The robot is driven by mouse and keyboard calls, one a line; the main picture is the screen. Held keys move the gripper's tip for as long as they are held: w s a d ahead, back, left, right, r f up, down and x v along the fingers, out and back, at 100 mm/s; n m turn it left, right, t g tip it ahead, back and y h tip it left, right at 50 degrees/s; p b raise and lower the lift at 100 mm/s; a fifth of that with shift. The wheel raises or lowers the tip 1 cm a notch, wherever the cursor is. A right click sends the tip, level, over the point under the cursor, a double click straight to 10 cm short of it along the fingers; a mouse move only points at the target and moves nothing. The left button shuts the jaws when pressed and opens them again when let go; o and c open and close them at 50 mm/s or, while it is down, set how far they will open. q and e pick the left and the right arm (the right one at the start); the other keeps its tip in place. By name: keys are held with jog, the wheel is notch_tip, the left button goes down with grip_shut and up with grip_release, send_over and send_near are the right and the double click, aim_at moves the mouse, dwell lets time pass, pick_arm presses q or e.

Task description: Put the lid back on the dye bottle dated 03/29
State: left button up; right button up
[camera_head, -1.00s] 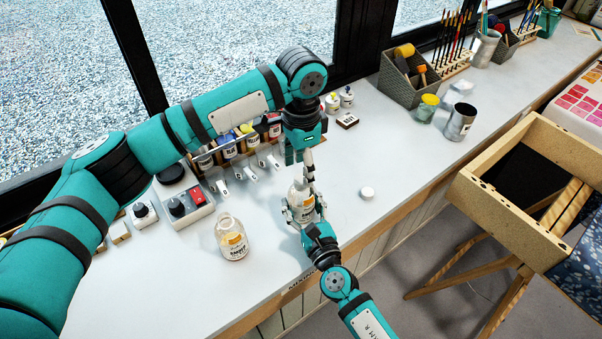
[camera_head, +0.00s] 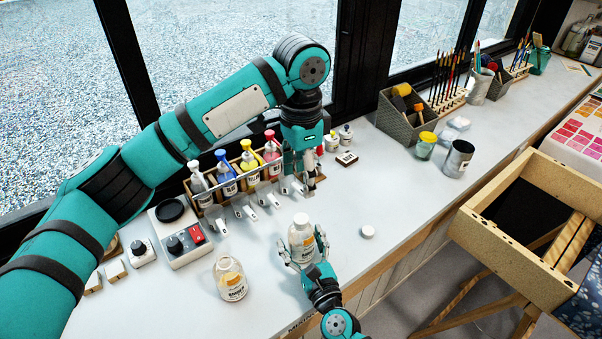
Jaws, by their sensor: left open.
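A clear bottle with a pale label (camera_head: 300,239) stands near the front edge of the table, a white lid (camera_head: 300,219) on its top. My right gripper (camera_head: 303,251) has its fingers closed around this bottle. A second clear bottle (camera_head: 231,284) stands uncovered to the left, with an orange and white label. A loose white lid (camera_head: 368,232) lies on the table to the right. My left gripper (camera_head: 305,182) is open and empty, behind and above the held bottle, close to the dye rack. The dates on the labels are too small to read.
A rack of coloured pump bottles (camera_head: 248,173) stands behind, with white scoops in front. A control box with knobs (camera_head: 182,238) is at the left. A tool basket (camera_head: 408,112) and a metal cup (camera_head: 458,158) stand at the right. The table between the loose lid and the cup is clear.

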jog(key=shift+o, duration=0.4)
jog(key=shift+s+d, duration=0.15)
jog(key=shift+s, duration=0.15)
jog(key=v, duration=1.1)
jog(key=shift+s+d, duration=0.1)
jog(key=shift+s, duration=0.05)
